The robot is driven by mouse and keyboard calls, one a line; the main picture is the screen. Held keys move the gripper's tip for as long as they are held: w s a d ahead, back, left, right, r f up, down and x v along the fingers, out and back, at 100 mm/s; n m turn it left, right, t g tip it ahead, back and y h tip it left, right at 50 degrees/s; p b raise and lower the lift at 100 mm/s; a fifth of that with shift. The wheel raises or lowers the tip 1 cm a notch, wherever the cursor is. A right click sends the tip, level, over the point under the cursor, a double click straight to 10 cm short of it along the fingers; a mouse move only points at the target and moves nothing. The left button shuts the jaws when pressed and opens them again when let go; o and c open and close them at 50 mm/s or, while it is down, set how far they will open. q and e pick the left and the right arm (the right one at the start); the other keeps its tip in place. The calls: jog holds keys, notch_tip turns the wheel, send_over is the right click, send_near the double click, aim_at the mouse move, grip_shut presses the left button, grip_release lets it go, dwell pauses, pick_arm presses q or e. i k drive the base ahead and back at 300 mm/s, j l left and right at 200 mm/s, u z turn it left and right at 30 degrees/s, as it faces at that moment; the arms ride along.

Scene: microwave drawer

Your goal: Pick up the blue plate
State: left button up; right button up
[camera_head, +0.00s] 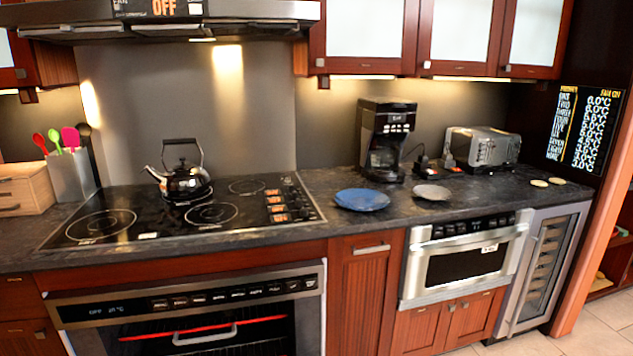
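The blue plate (362,200) lies flat on the dark stone countertop (325,182), just right of the cooktop and near the counter's front edge. Nothing covers it. Neither of my grippers shows in the head view.
A grey plate (432,192) lies right of the blue one. A black coffee maker (386,140) and a silver toaster (484,147) stand behind. A kettle (181,175) sits on the black cooktop (150,214). The microwave drawer (465,262) and oven (190,318) are below the counter. A range hood (160,30) hangs above.

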aim_at(363, 199)
jog(key=k+u, duration=0.15)
jog(key=u, duration=0.9)
jog(key=l+u, duration=0.8)
jog(key=l, duration=0.2)
